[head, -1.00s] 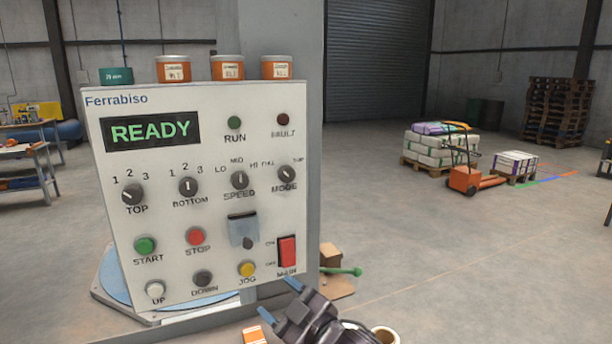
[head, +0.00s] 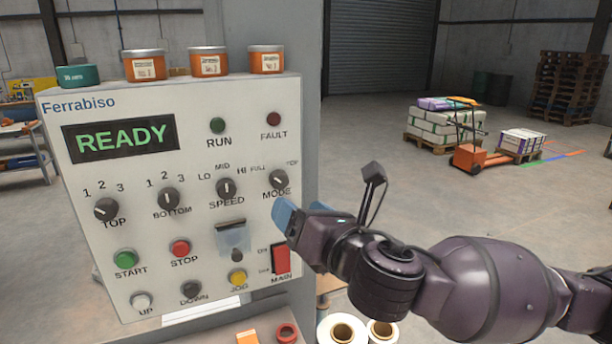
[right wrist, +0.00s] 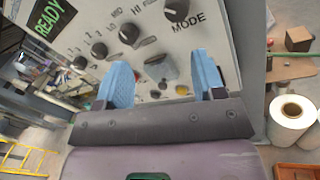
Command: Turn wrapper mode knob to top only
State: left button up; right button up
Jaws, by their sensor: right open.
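The mode knob (head: 278,180) is a dark round knob at the right of the panel's knob row, labelled MODE, FULL and TOP. Its pointer leans to the upper left, toward FULL. My right gripper (head: 290,214) has blue fingertips and is just below the knob, in front of the panel (head: 160,230). In the right wrist view the two blue fingers (right wrist: 163,84) are apart with nothing between them, and the mode knob (right wrist: 177,12) lies beyond them near the top edge. My left gripper is not in view.
The red MAIN switch (head: 281,259) is just below my right gripper. A clear flap (head: 233,238) covers a control left of it. Orange tins (head: 208,62) stand on top of the panel. Film rolls (head: 341,330) are below my right arm.

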aim_at(282, 183)
jog(key=w+a+n, duration=0.1)
jog(key=w, duration=0.2)
jog(key=w+a+n+h, duration=0.1)
jog(key=w, duration=0.3)
jog(key=w+n+p, duration=0.1)
jog(key=w, duration=0.2)
jog(key=shift+w+a+t+h, duration=0.25)
jog(key=shift+a+t+h, duration=0.05)
jog(key=shift+a, duration=0.1)
jog(key=c, duration=0.9)
